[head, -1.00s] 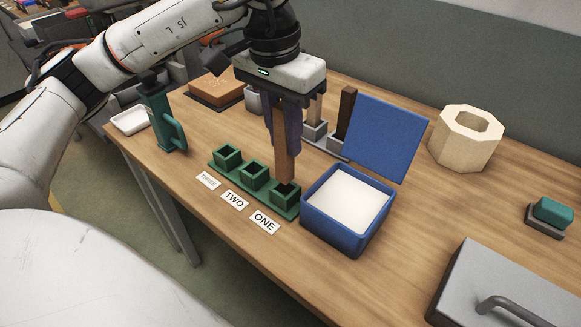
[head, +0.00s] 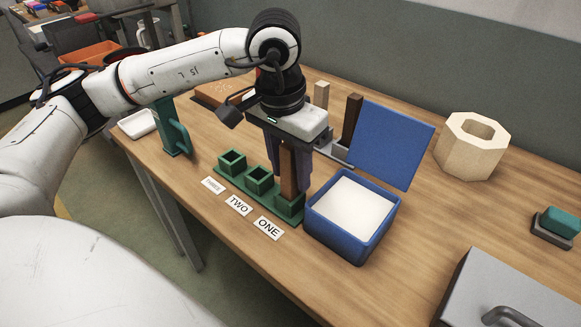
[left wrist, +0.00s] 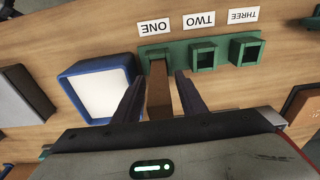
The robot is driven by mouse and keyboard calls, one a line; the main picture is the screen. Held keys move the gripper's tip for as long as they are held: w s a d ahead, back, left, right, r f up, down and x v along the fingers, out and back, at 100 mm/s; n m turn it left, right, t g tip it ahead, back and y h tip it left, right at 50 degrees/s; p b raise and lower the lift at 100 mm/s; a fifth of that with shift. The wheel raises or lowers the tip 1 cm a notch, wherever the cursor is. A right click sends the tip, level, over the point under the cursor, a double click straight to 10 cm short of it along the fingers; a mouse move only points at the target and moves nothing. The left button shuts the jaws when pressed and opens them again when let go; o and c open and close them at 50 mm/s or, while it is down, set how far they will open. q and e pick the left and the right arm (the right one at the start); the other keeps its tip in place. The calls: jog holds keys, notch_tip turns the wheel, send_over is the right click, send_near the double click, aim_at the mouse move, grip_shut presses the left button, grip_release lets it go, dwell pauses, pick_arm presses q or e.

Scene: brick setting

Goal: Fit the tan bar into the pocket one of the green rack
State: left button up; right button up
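The tan bar (head: 288,173) stands upright with its lower end in pocket one (head: 289,205) of the green rack (head: 232,187), the pocket by the ONE label. My left gripper (head: 287,180) points down over it, its fingers on either side of the bar. In the left wrist view the bar (left wrist: 158,92) shows between the two fingers (left wrist: 160,78), with a gap visible beside it, so the gripper looks open. The bar's top is hidden under the gripper. Pockets two (head: 259,180) and three (head: 232,162) are empty. My right gripper is not in view.
A blue box (head: 345,245) with a raised lid stands close right of pocket one. Behind, a grey rack (head: 335,151) holds a pale bar (head: 321,95) and a dark bar (head: 352,117). A green stand (head: 177,135) is left. The table's front edge is near the labels.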

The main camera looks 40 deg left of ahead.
pick_arm(q)
jog(key=r, duration=0.4)
jog(key=s+r, duration=0.1)
jog(key=r, duration=0.7)
jog(key=shift+s+r+p, duration=0.15)
jog(key=shift+s+p, duration=0.1)
jog(key=shift+p, duration=0.05)
